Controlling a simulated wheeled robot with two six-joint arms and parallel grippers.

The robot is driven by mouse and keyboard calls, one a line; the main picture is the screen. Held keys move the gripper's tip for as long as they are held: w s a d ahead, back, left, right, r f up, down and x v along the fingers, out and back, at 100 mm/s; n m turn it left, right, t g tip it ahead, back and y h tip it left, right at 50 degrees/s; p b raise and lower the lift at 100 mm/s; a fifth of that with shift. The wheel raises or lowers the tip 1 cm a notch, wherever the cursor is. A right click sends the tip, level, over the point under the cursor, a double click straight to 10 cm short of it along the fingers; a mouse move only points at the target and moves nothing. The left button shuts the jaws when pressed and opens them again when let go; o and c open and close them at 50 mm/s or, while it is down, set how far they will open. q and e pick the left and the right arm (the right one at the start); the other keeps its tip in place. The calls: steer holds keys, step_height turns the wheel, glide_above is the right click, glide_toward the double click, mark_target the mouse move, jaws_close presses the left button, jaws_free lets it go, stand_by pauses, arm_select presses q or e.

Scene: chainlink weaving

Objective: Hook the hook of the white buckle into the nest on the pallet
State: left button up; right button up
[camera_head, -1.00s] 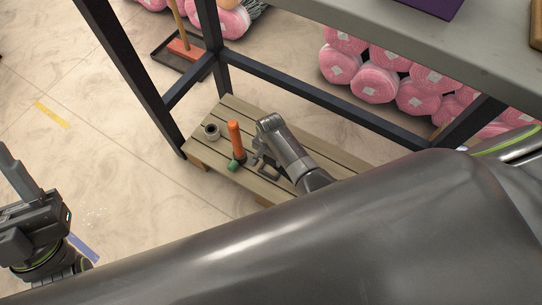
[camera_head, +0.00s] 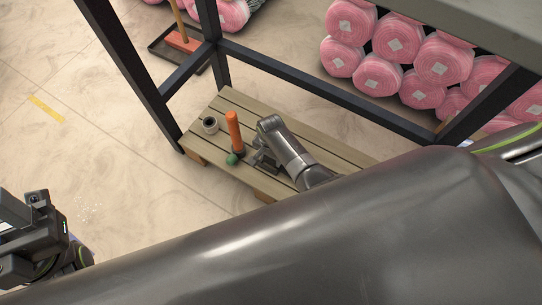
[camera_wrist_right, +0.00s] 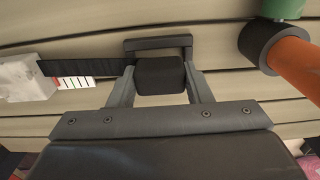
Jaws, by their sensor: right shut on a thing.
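The slatted wooden pallet (camera_head: 213,172) lies on the floor under the rack. My right gripper (camera_head: 262,160) reaches down over its middle. In the right wrist view the gripper (camera_wrist_right: 160,80) is shut on a dark block (camera_wrist_right: 160,72), with a square dark frame (camera_wrist_right: 158,42) just beyond it. I cannot tell the hook or the nest apart. My left gripper (camera_head: 35,215) is partly cut off at the left, away from the pallet.

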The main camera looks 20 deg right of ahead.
steer(key=shift+f+b, duration=0.4)
steer(key=shift+f, duration=0.15)
stand_by(0.8)
steer(key=o, duration=1.1)
steer(key=shift+c, duration=0.2)
